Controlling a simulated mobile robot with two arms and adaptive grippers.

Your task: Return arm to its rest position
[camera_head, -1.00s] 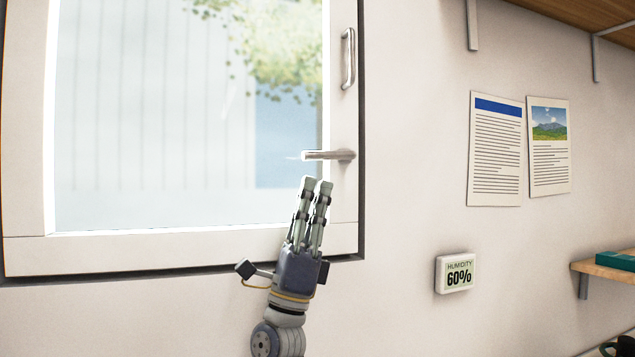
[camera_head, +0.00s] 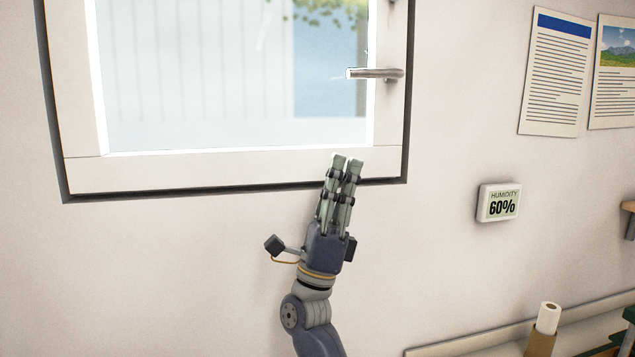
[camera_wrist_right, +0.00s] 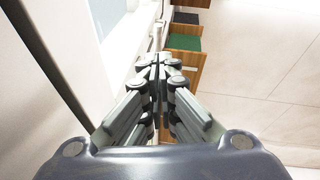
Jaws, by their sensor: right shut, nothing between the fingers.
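My right gripper (camera_head: 347,160) is shut and empty, pointing up in front of the lower window frame in the head view. Its fingers also show closed together in the right wrist view (camera_wrist_right: 159,62). The window (camera_head: 230,80) appears closed in its white frame. Its metal handle (camera_head: 375,73) lies horizontal, above and to the right of my fingertips and apart from them in the picture. My left gripper is in neither view.
A humidity display (camera_head: 499,202) reading 60% is on the wall to the right. Printed sheets (camera_head: 556,72) hang above it. A paper roll (camera_head: 546,318) stands at lower right by a ledge. The wall left of my arm is bare.

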